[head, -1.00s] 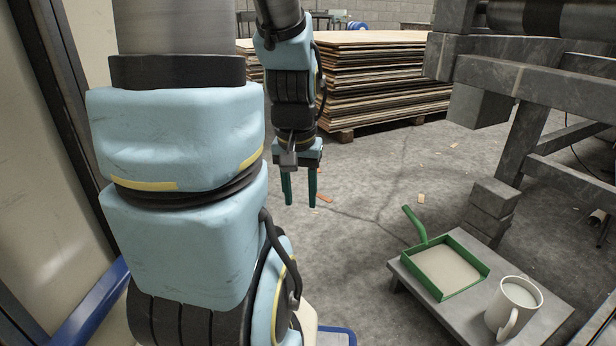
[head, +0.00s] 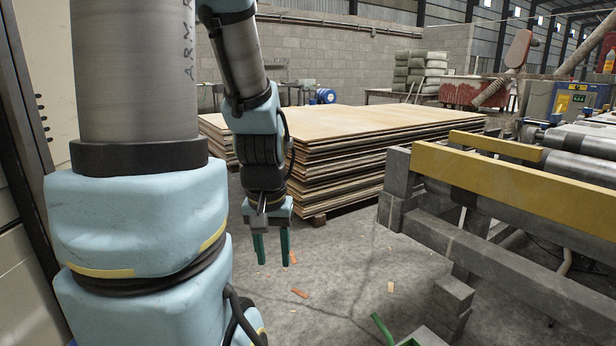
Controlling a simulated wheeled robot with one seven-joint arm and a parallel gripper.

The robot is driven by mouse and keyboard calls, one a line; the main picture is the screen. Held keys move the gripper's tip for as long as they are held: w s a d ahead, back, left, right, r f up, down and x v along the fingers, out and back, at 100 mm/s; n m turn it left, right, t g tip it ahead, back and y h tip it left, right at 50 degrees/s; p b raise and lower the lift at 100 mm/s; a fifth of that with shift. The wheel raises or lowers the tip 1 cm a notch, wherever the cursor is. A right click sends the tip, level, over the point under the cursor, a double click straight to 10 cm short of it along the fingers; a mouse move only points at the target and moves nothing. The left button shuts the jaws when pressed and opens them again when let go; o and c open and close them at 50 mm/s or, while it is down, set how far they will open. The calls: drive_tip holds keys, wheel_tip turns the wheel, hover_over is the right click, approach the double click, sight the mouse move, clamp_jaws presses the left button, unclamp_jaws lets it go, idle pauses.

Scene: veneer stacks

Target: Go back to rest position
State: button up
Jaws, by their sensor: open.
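My gripper (head: 272,250) hangs from my arm in the head view, pointing down. Its two green fingers are apart, with nothing between them. It is above the bare concrete floor, in front of the veneer stack (head: 345,150) and apart from it. A green handle (head: 382,328) shows at the bottom edge of the picture. The pan it belongs to is almost wholly cut off by that edge.
A grey metal frame with a yellow rail (head: 520,175) and rollers stands at the right. Grey blocks (head: 452,300) stand at its near end.

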wheel_tip(320, 180, up, 20)
drive_tip(key=p, duration=1.7)
drive_tip(key=shift+p, duration=0.35)
drive_tip(key=shift+r, duration=0.1)
